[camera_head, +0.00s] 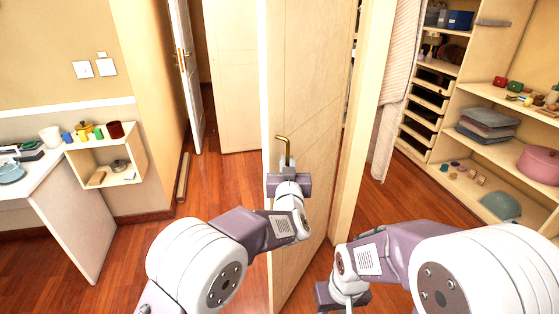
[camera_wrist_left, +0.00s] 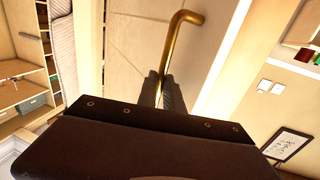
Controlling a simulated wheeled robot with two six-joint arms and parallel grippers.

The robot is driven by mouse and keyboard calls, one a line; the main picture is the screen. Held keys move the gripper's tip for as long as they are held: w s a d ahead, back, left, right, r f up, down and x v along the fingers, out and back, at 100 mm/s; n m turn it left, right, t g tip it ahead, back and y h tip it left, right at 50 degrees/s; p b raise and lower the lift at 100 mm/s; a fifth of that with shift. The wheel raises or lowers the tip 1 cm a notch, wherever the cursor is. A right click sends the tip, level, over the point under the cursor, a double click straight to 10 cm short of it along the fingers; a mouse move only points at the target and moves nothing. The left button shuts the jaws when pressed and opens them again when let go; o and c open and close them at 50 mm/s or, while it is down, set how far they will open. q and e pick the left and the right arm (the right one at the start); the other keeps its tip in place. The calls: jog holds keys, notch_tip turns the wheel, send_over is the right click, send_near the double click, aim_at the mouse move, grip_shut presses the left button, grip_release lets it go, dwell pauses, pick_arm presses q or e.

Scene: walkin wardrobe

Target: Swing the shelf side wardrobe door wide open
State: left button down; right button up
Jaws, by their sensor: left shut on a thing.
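The pale wooden wardrobe door (camera_head: 313,80) stands swung partly out in the middle of the head view, its near edge towards me. A brass bar handle (camera_head: 285,147) sits on it and also shows in the left wrist view (camera_wrist_left: 176,40). My left gripper (camera_head: 287,172) is at the lower part of the handle. In the left wrist view its two dark fingers (camera_wrist_left: 163,92) are shut on the handle, close to the door face. My right arm comes in at the lower right; its gripper (camera_head: 335,296) is low beside the door, with its fingers not clear to see.
Open shelves (camera_head: 470,90) with folded clothes, boxes and a pink bag (camera_head: 538,164) stand on the right. A white desk (camera_head: 60,190) and a small wall shelf (camera_head: 128,150) stand on the left. Red wooden floor (camera_head: 215,180) is clear between the desk and the door.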

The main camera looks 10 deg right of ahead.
pick_arm(q)
jog(key=shift+r, duration=0.35)
jog(key=c, duration=1.7)
grip_release()
jog(key=shift+d, duration=0.1)
jog(key=shift+o, duration=1.1)
jog(key=shift+w+d+f, duration=0.15)
jog(key=shift+d+f, duration=0.05)
jog(key=shift+f, duration=0.05)
jog(key=shift+s+a, duration=0.15)
jog(key=shift+s, duration=0.1)
jog(key=s+a+b, duration=0.1)
jog(key=s+b, duration=0.4)
jog(key=s, duration=0.3)
jog(key=shift+s, duration=0.25)
